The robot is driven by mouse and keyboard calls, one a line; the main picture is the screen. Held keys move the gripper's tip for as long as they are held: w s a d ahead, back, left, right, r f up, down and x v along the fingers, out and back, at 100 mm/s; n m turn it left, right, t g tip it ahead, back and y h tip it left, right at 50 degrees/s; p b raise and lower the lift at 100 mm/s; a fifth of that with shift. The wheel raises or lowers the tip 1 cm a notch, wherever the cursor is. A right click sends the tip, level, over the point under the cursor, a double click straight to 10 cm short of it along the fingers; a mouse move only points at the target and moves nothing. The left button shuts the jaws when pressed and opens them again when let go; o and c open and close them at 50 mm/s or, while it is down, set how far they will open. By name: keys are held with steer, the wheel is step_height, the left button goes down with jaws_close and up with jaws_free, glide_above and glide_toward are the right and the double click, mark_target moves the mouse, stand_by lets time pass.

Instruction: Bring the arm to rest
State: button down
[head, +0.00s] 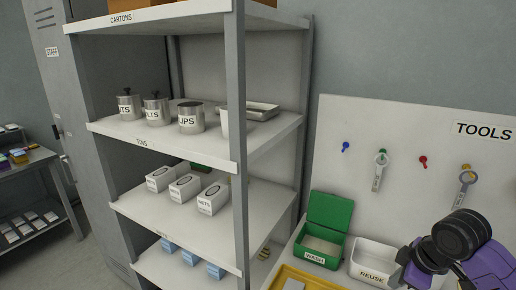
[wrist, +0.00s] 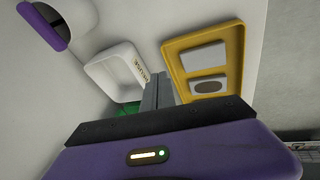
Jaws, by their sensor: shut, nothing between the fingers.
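My gripper (wrist: 158,88) is shut, with its grey fingers together and nothing between them. In the wrist view it hangs over the bench, between the white REUSE bin (wrist: 97,72) on the left and the yellow tray (wrist: 239,75) on the right. In the head view my purple and black arm is at the lower right, in front of the tools board (head: 400,130). The fingertips cannot be made out there.
The green WASH box (head: 319,258) with raised lid stands beside the REUSE bin (head: 372,257). The yellow tray (head: 277,275) is in front. A shelf rack (head: 235,150) with tins and small boxes stands left. Hooks and tools hang on the board.

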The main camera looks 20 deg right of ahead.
steer(key=w+a+r+m+t, duration=0.3)
steer(key=w+a+r+t, duration=0.4)
steer(key=w+r+t, duration=0.35)
steer(key=w+a+r+m+t+h, duration=0.1)
steer(key=a+r+m+t, duration=0.4)
steer(key=r, duration=0.3)
steer(key=s+a+f+g, duration=0.1)
steer(key=s+a+f, duration=0.4)
steer(key=s, duration=0.8)
steer(key=s+a+f+g+y, duration=0.1)
steer(key=s+a+f, duration=0.4)
steer(key=s, duration=0.9)
steer(key=s+a+f+n+g, duration=0.1)
steer(key=s+a+f, duration=0.5)
steer(key=s, duration=0.7)
steer(key=shift+s+a+g+y, duration=0.15)
steer(key=shift+s+g+y, duration=0.15)
steer(key=shift+g, duration=0.55)
steer(key=shift+w, duration=0.1)
